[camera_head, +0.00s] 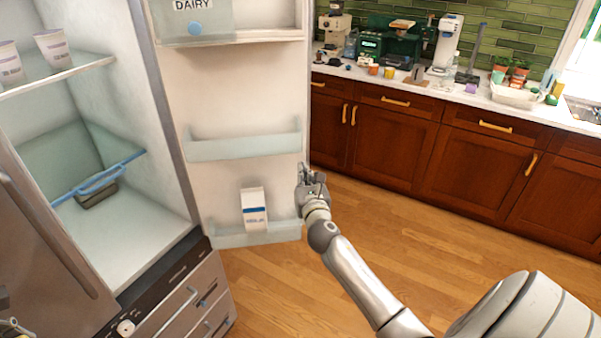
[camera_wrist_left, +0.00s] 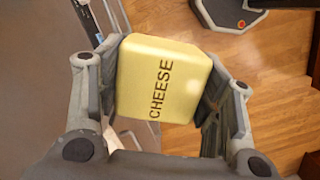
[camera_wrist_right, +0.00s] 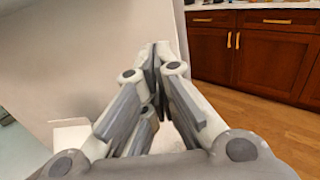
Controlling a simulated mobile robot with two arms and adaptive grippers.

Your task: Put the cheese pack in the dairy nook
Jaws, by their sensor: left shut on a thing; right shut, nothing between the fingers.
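The yellow cheese pack (camera_wrist_left: 162,80), with CHEESE printed on it, is between the fingers of my left gripper (camera_wrist_left: 165,85) in the left wrist view. That gripper is shut on it, above the wood floor beside a grey surface. The dairy nook (camera_head: 196,25) is at the top of the open fridge door, under a DAIRY label. A translucent front with a blue round knob (camera_head: 195,28) shows there; I cannot tell how far it covers the nook. My right gripper (camera_head: 308,176) is shut and empty by the door's free edge, well below the nook.
The fridge door (camera_head: 240,90) stands open, with a middle shelf (camera_head: 245,146) and a milk carton (camera_head: 254,208) in its bottom shelf. Two cups (camera_head: 53,48) stand on an upper fridge shelf. A crowded counter (camera_head: 470,97) is at the back right. Floor (camera_head: 270,290) is clear before the door.

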